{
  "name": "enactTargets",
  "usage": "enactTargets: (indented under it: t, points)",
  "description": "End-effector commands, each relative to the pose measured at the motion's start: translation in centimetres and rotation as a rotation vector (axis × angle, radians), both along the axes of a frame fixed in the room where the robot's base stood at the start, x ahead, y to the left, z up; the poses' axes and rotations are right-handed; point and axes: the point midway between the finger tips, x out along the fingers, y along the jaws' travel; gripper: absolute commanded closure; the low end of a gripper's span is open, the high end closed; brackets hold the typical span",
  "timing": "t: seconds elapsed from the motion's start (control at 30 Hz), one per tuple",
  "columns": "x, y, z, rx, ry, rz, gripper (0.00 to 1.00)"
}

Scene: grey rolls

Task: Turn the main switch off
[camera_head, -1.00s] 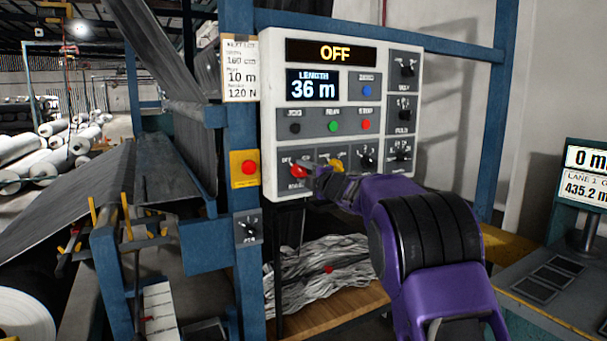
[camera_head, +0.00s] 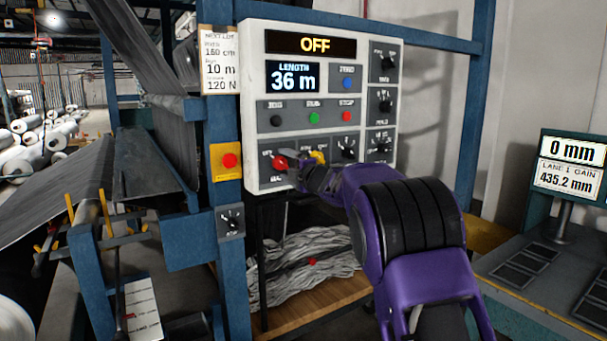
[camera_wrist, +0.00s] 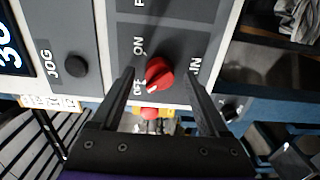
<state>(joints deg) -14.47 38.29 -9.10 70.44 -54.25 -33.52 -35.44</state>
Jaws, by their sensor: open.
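The main switch is a red rotary knob (camera_head: 280,162) at the lower left of the control panel (camera_head: 253,100). The display (camera_head: 311,43) at the panel's top reads OFF. In the wrist view the red knob (camera_wrist: 158,73) lies between my open fingers, and its white mark points toward the OFF label. My gripper (camera_wrist: 160,78) is open, with one finger on each side of the knob; I cannot tell whether either touches it. In the head view my gripper (camera_head: 302,173) is close to the panel, just right of the knob, and partly hides the lower labels.
A yellow knob (camera_head: 317,157) is just right of the red one, with black knobs beyond. JOG, RUN and STOP buttons (camera_head: 347,116) sit above. A red button on a yellow plate (camera_head: 229,161) is on the blue post to the left. A grey roll bundle lies on a shelf below.

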Motion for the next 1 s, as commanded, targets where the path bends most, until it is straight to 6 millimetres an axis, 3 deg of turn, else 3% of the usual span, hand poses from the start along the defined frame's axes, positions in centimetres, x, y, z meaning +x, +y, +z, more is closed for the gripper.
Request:
enactTargets:
  t: [0.7,1.0]
  points:
    - [-11.0,-7.6,0.1,0.001,-0.002,-0.003,0.22]
    - [-13.7,-9.3,0.0,0.001,-0.001,-0.001,0.22]
